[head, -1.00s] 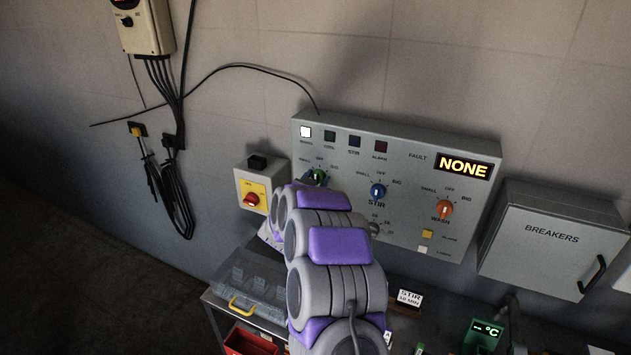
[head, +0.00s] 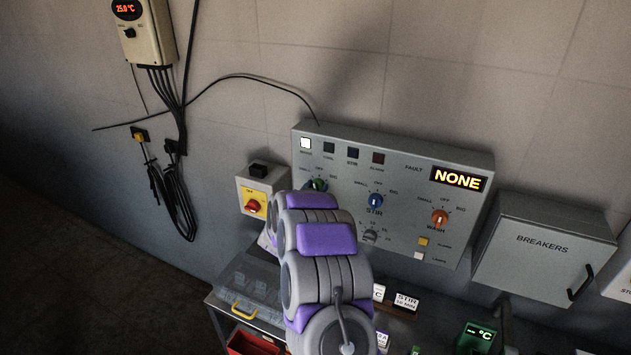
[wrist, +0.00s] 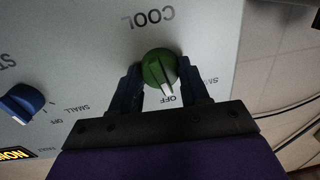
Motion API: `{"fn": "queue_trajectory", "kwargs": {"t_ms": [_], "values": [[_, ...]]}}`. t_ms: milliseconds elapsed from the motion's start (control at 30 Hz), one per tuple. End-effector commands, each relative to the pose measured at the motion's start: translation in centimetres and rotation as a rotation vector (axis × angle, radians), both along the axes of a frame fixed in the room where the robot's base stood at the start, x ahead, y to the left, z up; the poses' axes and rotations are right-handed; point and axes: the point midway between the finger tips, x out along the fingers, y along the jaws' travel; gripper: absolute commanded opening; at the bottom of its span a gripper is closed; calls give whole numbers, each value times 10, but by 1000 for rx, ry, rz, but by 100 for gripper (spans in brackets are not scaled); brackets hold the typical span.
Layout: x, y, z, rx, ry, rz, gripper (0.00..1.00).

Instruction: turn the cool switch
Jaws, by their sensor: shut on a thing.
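The cool switch is a green knob with a white pointer. In the wrist view the green knob (wrist: 159,67) sits beside the word COOL, which appears upside down. Its white pointer is at the OFF mark. My gripper (wrist: 158,77) has one dark finger on each side of the knob and is shut on it. In the head view the green knob (head: 319,184) shows just above my arm at the left of the grey control panel (head: 410,165). My arm hides the gripper there.
The blue STIR knob (head: 376,201) and orange WASH knob (head: 440,218) are to the right. A red switch on a yellow plate (head: 254,204) is close at left. The BREAKERS box (head: 545,245) is at right. A cart with a clear bin (head: 250,285) stands below.

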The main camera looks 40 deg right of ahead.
Motion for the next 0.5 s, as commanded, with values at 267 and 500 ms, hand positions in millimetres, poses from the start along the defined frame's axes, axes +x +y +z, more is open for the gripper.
{"fn": "queue_trajectory", "kwargs": {"t_ms": [267,500], "values": [[1,1,8,-110,192,3,15],[1,2,6,-206,358,3,15]]}}
